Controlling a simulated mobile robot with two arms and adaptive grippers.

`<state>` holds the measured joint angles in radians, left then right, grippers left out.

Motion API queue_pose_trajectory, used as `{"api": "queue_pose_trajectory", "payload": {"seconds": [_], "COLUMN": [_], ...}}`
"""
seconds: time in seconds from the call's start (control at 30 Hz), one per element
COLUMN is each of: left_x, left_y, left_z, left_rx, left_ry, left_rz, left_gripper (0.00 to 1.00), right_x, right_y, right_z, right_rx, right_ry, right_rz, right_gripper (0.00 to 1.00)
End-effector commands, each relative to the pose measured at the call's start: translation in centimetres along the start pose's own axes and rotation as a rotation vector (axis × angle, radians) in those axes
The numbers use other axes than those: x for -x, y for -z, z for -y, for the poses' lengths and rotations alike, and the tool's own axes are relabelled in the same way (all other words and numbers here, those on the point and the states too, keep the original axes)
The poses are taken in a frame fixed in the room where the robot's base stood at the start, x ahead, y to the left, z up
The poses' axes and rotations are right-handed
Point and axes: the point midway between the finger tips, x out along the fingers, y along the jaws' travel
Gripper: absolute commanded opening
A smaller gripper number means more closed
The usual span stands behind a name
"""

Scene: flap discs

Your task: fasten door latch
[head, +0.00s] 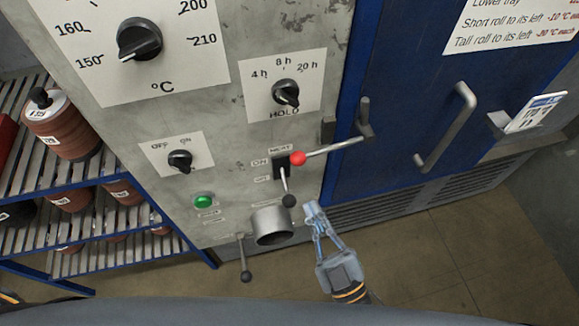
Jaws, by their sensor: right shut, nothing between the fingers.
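The blue oven door (405,100) is at the right, beside the grey control panel (245,130), and looks closed or nearly so. A metal latch lever with a red ball (298,158) reaches from a pivot (366,130) at the door's left edge, leftward over the panel. A dark catch (328,130) sits at the panel's edge; I cannot tell whether the latch engages it. My right gripper (314,208) is shut and empty, below the red ball and apart from the lever.
A heat switch with a black-knobbed lever (289,200) hangs just left of my right gripper, above a round metal duct (272,226). Another black-knobbed lever (245,275) is lower left. The door handle (447,130) protrudes at right. A rack (110,240) with rolls stands left.

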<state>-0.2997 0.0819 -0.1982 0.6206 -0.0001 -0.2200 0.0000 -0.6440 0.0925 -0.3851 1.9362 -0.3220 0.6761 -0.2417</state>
Motion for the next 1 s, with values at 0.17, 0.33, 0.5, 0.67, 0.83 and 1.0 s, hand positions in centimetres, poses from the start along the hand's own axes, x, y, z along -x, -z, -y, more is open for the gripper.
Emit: {"api": "queue_pose_trajectory", "payload": {"seconds": [0.17,0.33,0.5,0.67,0.83,1.0], "left_x": [0.0,0.0,0.1,0.8,2.4,4.0], "left_y": [-0.1,-0.1,0.0,0.0,0.2,0.3], "left_z": [0.0,-0.1,-0.3,-0.3,-0.3,-0.2], "left_rx": [0.000,-0.001,-0.002,-0.002,-0.002,-0.002], "left_ry": [-0.001,-0.001,-0.004,-0.004,-0.004,-0.004], "left_rz": [0.001,0.001,0.001,0.001,0.001,0.001], "left_gripper": [0.51,0.51,0.51,0.51,0.51,0.51], "right_x": [-0.6,-0.7,-0.8,-2.1,-5.4,-9.2], "right_y": [3.1,3.3,3.3,3.6,4.0,4.4], "right_z": [-0.9,-1.0,-1.0,-1.1,-1.3,-1.4], "right_rx": [0.020,0.022,0.021,0.021,0.021,0.020], "right_ry": [-0.022,-0.024,-0.024,-0.025,-0.027,-0.025], "right_rz": [-0.080,-0.085,-0.084,-0.085,-0.086,-0.086], "right_gripper": [0.00,0.00,0.00,0.00,0.00,0.00]}}
